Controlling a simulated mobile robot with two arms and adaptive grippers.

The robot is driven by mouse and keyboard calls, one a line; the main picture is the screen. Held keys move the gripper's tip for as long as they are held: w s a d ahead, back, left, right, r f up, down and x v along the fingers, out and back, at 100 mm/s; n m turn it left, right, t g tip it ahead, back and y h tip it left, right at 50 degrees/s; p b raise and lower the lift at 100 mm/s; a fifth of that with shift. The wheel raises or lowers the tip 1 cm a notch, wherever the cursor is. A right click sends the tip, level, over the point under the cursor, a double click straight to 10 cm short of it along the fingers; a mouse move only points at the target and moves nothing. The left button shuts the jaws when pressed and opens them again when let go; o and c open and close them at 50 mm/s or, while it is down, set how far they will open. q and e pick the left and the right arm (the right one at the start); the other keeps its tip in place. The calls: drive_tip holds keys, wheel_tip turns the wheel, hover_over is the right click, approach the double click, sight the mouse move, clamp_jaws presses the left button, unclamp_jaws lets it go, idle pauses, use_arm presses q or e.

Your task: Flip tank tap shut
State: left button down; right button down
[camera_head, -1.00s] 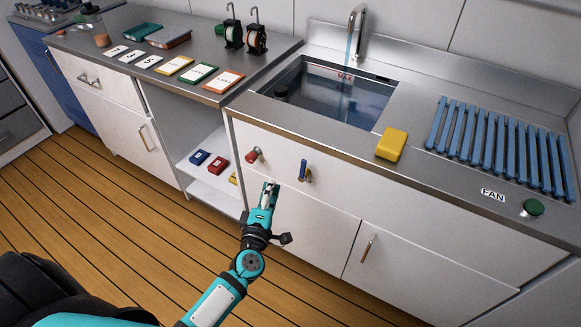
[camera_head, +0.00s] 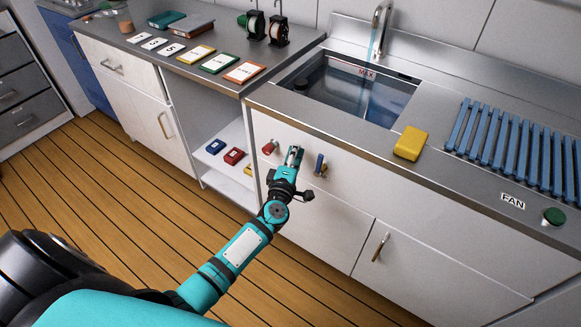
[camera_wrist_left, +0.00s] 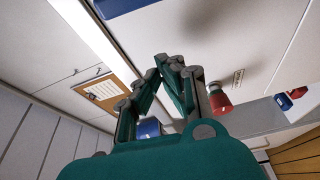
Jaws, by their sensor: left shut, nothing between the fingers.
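The tank (camera_head: 400,100) is sunk in the counter, with water in it and a MAX mark on its wall. A thin stream falls from the metal spout (camera_head: 381,28). On the cabinet front below are a red knob (camera_head: 270,147) and an upright blue lever (camera_head: 320,164). My left gripper (camera_head: 294,152) is shut and empty, between the two and close to the panel; I cannot tell whether it touches. In the left wrist view, its closed fingers (camera_wrist_left: 170,62) stand left of the red knob (camera_wrist_left: 219,102). A blue part (camera_wrist_left: 150,127) shows partly behind a finger. My right gripper is out of view.
A yellow sponge-like block (camera_head: 409,142) lies on the counter edge. A blue slatted rack (camera_head: 520,148) and a green FAN button (camera_head: 553,217) are at right. Small boxes, one red (camera_head: 234,156), sit on the open shelf at left.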

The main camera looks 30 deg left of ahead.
sight(319, 165)
use_arm(q)
drive_tip(key=d, duration=0.4)
drive_tip(key=shift+s+f, duration=0.2)
drive_tip(key=shift+s, duration=0.2)
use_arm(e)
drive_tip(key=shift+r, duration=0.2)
